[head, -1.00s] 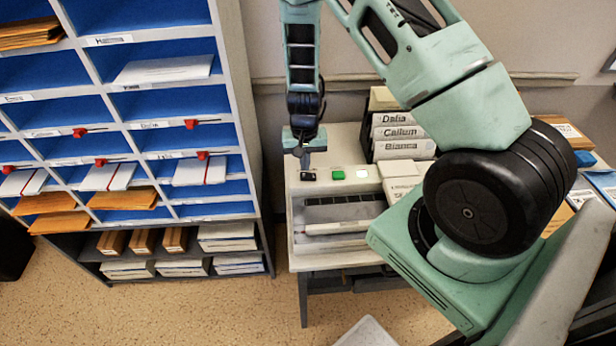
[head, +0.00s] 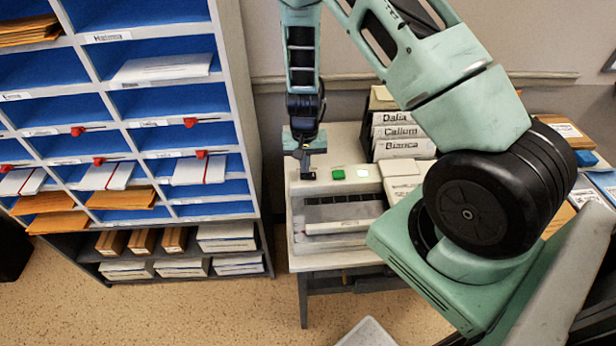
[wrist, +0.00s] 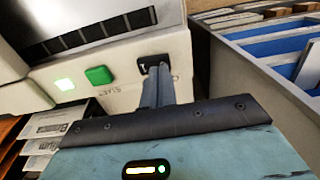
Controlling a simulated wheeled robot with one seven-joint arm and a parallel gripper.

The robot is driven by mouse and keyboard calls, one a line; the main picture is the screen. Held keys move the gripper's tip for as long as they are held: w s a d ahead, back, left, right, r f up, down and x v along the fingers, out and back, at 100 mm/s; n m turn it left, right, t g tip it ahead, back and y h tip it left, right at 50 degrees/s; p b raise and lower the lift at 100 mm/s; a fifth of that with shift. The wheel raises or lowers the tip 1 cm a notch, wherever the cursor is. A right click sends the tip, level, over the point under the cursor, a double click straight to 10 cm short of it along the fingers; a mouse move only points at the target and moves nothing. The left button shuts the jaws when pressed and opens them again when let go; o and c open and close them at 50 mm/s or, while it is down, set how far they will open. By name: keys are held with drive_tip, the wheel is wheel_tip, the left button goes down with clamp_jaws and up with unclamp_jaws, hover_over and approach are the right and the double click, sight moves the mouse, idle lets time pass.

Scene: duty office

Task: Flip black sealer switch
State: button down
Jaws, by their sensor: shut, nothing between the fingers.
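The sealer (head: 345,212) is a pale machine on a small table, with a row of controls along its back edge. Its black switch (wrist: 150,64) shows in the wrist view, to the right of a green button (wrist: 98,75) and a lit pale-green light (wrist: 65,84). My gripper (head: 308,176) is shut and empty, pointing down at the switch. In the wrist view its closed fingertips (wrist: 157,72) overlap the switch's near part. They look to be at or very close to it; I cannot tell whether they touch.
Beside the sealer, labelled boxes (head: 398,135) stand at the back right. A blue-lined pigeonhole shelf (head: 245,110) rises close on the left. Wrist view also shows envelopes (wrist: 50,135) at lower left. Open floor lies in front.

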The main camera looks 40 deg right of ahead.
drive_tip(key=shift+f+b, duration=0.5)
drive_tip(key=shift+f, duration=0.2)
drive_tip(key=shift+r, duration=0.1)
drive_tip(key=shift+r+p, duration=2.75)
drive_tip(key=shift+r, duration=0.75)
